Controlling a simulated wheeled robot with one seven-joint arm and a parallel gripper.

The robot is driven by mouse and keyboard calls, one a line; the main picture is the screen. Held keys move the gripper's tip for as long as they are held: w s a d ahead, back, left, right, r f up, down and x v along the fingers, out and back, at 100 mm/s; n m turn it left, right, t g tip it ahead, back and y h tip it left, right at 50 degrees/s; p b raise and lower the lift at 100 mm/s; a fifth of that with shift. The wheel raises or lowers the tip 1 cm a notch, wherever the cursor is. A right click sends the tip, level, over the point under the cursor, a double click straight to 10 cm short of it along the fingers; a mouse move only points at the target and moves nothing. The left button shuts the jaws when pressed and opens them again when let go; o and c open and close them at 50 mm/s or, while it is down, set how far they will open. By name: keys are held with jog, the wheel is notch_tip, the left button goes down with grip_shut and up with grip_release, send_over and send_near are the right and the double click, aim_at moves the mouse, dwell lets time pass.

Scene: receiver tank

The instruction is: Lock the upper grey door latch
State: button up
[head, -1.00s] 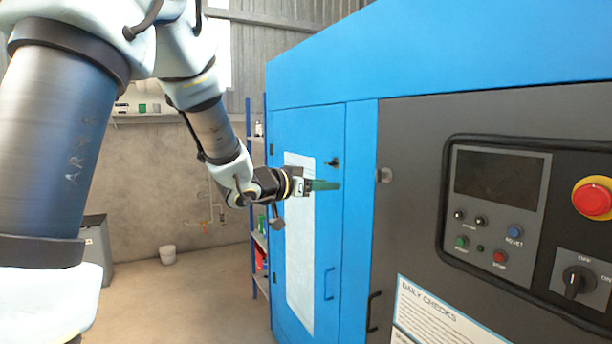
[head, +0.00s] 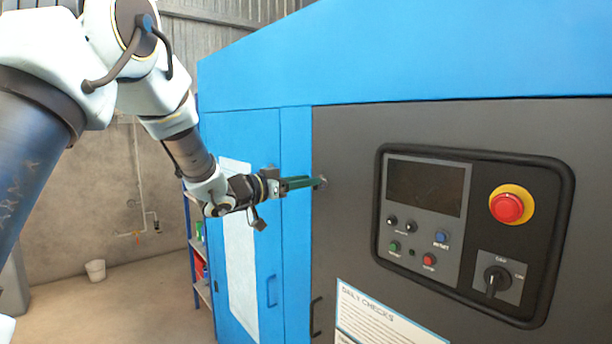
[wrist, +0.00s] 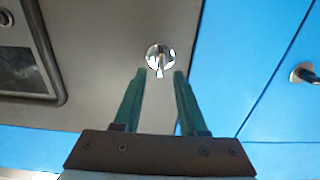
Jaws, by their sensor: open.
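The upper grey door latch (head: 322,182) is a small metal fitting on the left edge of the grey door (head: 350,130). In the wrist view the latch (wrist: 160,55) is a round shiny piece with a short lever pointing toward my gripper. My gripper (head: 310,182) has two green fingers, open and empty, with the tips right at the latch. In the wrist view the gripper (wrist: 160,73) has the latch centred just beyond the gap between its tips. Whether a finger touches it I cannot tell. The fingers partly hide the latch in the head view.
A blue door (head: 262,140) lies to the left, with its own latch (wrist: 303,73) in the wrist view. Below are a black handle (head: 316,316) and a blue handle (head: 271,291). The control panel (head: 470,230) with a red emergency button (head: 507,207) stands to the right.

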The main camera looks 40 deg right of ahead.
jog(key=shift+d, duration=0.35)
jog(key=shift+c, duration=0.3)
grip_shut()
